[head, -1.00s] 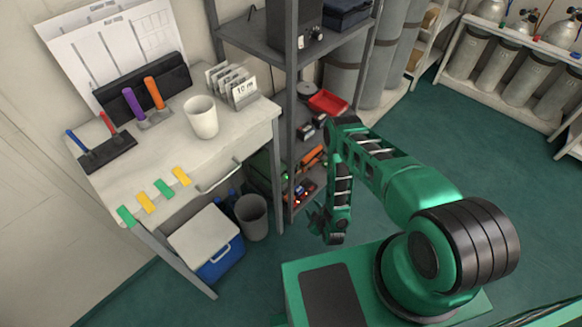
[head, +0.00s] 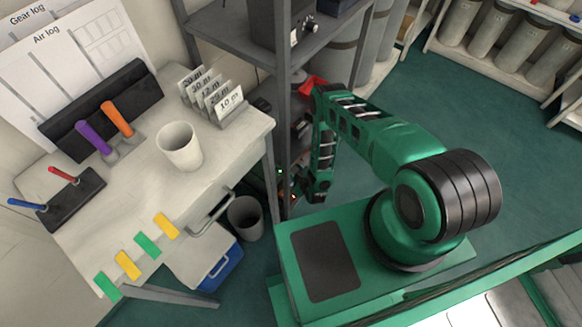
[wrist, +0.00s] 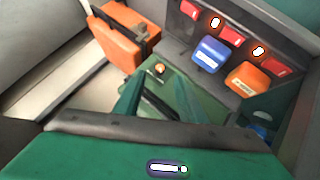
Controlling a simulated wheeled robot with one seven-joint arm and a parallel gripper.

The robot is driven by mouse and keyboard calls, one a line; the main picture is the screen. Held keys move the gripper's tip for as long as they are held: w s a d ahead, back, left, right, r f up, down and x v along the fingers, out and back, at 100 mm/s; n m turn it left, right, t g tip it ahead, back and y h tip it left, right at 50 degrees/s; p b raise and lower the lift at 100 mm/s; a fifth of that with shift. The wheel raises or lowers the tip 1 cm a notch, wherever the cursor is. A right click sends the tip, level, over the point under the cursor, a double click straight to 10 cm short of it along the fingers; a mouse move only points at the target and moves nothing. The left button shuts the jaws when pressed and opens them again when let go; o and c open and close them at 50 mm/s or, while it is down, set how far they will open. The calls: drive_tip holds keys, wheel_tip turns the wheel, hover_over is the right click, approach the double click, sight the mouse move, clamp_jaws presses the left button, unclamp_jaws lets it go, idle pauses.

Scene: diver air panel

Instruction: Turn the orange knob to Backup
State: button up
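An orange handle (head: 118,118) stands up from a grey bracket on the desk at left in the head view, beside a purple handle (head: 93,139). I cannot read any Backup mark there. In the wrist view, an orange labelled block (wrist: 247,79) sits beside a blue labelled block (wrist: 208,55) on a dark unit; I cannot tell whether either is a knob. My gripper (head: 315,192) hangs low beside the shelf rack, right of the desk and well away from the orange handle. Its green fingers (wrist: 158,103) look apart, with nothing seen between them.
A blue cooler (head: 215,265) and a bin (head: 246,217) stand below. The rack (head: 278,110) is close to my arm. Green floor is clear at right.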

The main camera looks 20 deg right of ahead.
drive_tip(key=shift+x, duration=2.95)
drive_tip(key=shift+s, duration=0.1)
